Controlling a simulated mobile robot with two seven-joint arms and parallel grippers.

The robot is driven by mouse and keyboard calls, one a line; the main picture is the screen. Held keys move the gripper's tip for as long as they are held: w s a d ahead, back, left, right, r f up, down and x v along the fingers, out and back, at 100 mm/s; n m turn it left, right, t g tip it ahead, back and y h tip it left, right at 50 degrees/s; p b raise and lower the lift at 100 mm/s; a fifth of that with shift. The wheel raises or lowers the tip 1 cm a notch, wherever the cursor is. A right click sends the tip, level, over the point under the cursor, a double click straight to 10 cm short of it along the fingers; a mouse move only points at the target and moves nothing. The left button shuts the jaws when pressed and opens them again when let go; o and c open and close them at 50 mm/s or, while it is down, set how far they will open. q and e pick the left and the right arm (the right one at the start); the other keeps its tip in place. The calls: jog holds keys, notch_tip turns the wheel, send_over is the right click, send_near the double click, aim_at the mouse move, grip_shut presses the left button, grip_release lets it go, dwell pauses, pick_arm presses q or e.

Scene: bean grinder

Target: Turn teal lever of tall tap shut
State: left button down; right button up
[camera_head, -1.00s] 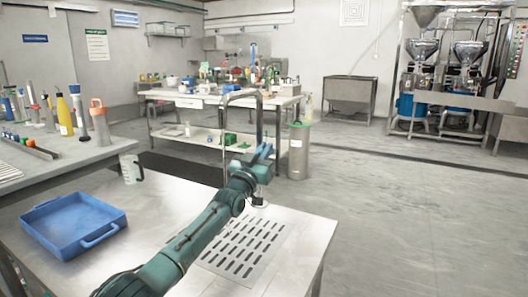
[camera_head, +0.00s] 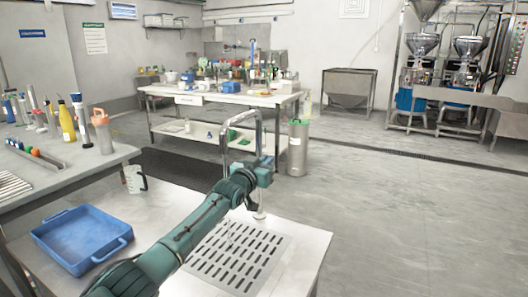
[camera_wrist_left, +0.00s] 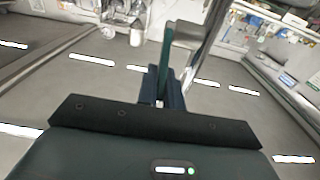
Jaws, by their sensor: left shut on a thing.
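The tall grey tap (camera_head: 258,135) rises from the steel table and bends over to the left above a slotted drain plate (camera_head: 236,257). My left gripper (camera_head: 265,174) is at the tap's upright, above its base. In the left wrist view the teal lever (camera_wrist_left: 166,48) stands between the dark fingers of my left gripper (camera_wrist_left: 165,88), which is shut on it. The shiny tap pipe (camera_wrist_left: 207,40) runs just right of the lever there. In the head view my gripper and arm hide the lever. My right gripper is not in view.
A blue tray (camera_head: 80,240) lies at the table's left, with a clear jug (camera_head: 134,180) behind it. A side bench (camera_head: 90,165) holds several bottles and tools. A steel cylinder (camera_head: 297,150) stands on the floor behind the table. The floor to the right is clear.

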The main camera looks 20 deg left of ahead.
pick_arm(q)
jog(key=shift+w+d+r+g+p, duration=0.1)
jog(key=shift+w+r+g+p, duration=0.4)
jog(key=shift+g+p, duration=0.4)
jog(key=shift+w+g+y, duration=0.1)
jog(key=shift+g+y, duration=0.2)
jog(key=shift+g, duration=0.2)
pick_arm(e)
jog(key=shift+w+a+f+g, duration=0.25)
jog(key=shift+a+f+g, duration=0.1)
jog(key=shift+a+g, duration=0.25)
pick_arm(q)
jog(key=c, duration=1.5)
grip_release()
jog(key=shift+c, duration=0.2)
jog(key=shift+r, duration=0.1)
